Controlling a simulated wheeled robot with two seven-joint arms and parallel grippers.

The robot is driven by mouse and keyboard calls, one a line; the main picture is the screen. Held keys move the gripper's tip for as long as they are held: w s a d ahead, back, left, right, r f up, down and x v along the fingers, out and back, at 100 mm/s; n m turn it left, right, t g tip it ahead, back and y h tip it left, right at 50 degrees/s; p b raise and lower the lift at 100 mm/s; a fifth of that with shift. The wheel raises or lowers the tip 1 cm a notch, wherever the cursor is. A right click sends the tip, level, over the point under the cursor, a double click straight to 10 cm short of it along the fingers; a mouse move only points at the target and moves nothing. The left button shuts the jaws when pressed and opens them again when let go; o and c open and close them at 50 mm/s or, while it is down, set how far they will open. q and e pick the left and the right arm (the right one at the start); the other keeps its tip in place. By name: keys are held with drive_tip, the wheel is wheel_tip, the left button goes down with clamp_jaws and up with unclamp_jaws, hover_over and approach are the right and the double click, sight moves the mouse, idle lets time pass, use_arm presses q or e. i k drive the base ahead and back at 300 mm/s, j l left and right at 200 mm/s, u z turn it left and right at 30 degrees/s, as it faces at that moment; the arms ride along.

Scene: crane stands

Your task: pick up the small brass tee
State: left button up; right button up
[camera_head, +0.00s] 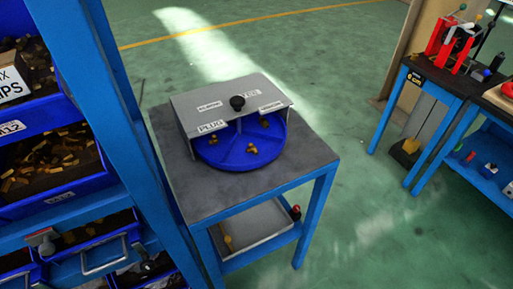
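A round blue tray (228,160) with dividers sits on the grey top of a blue-framed stand. A grey cover (205,98) with a black knob (237,103) hides its back part. Small brass fittings lie in the open front: one at the left (213,140), one in the middle (252,149) and one towards the back right (264,121). They are too small for me to tell which is the tee. Labels on the cover include one reading "PLUG" (212,126) and one that seems to read "TEE" (250,93). Neither of my grippers is in view.
A blue rack (115,90) with bins of brass parts (50,170) stands close on the left. A grey bin (255,228) sits on the stand's lower shelf. Blue workbenches (440,85) with red tools stand at the right.

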sight(252, 149)
drive_tip(key=l+u, duration=0.15)
drive_tip(key=l, duration=0.3)
drive_tip(key=l+u, duration=0.15)
drive_tip(key=l, duration=0.3)
drive_tip(key=k+l+u, duration=0.15)
drive_tip(key=l, duration=0.3)
drive_tip(key=l+u, duration=0.2)
drive_tip(key=l, duration=0.25)
drive_tip(key=k+l+u, duration=0.15)
drive_tip(key=l, duration=0.25)
drive_tip(key=k+l+u, duration=0.15)
drive_tip(key=l, duration=0.25)
